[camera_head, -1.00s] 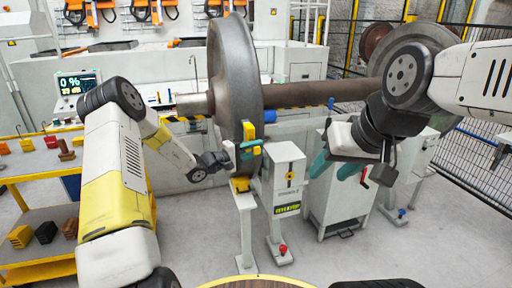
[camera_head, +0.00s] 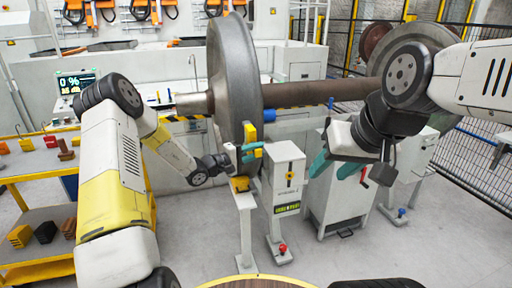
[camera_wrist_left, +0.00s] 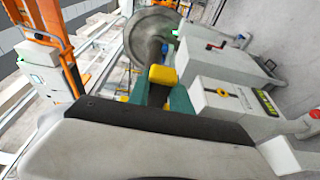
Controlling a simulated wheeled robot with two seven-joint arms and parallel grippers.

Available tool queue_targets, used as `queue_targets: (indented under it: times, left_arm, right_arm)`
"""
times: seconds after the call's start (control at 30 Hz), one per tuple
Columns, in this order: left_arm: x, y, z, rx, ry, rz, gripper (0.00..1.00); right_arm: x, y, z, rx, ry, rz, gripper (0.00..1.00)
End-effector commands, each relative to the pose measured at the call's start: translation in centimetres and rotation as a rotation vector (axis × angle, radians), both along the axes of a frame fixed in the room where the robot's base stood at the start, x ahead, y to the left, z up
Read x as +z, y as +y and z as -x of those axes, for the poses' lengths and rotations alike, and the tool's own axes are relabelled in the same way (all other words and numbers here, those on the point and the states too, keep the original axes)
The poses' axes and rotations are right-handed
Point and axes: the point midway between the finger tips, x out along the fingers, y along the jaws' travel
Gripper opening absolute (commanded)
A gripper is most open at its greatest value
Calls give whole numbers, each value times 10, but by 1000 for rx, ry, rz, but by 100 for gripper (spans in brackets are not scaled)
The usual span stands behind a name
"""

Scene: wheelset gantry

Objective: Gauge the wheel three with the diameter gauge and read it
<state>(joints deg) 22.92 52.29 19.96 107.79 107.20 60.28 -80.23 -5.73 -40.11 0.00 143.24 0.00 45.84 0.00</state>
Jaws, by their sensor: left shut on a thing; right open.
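A large grey wheel (camera_head: 229,75) stands upright on a brown axle (camera_head: 310,93), left of centre in the head view. My left gripper (camera_head: 250,150) is at the lower rim of this wheel, shut on a yellow piece that appears to be the diameter gauge (camera_head: 250,132). In the left wrist view the yellow gauge (camera_wrist_left: 162,75) shows between the teal fingers (camera_wrist_left: 162,97). Its contact with the rim and any reading cannot be made out. My right gripper (camera_head: 333,167) is open and empty, in front of a grey cabinet.
A yellow-topped post (camera_head: 245,225) stands under the left gripper. Beside it is a grey box on a stand (camera_head: 286,175) with a green label. A second wheel (camera_head: 425,75) is at the right. A yellow-framed shelf (camera_head: 35,180) holds blocks at left. A screen (camera_head: 76,83) reads 0 %.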

Motion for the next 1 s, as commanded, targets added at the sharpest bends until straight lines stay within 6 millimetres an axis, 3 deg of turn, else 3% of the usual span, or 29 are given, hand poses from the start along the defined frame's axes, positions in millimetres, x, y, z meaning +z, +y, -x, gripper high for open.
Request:
queue_targets:
  times: [1.0]
  left_arm:
    - [1,-19,57,-1,-3,0,0]
  right_arm:
    - [0,0,0,0,0,0,45]
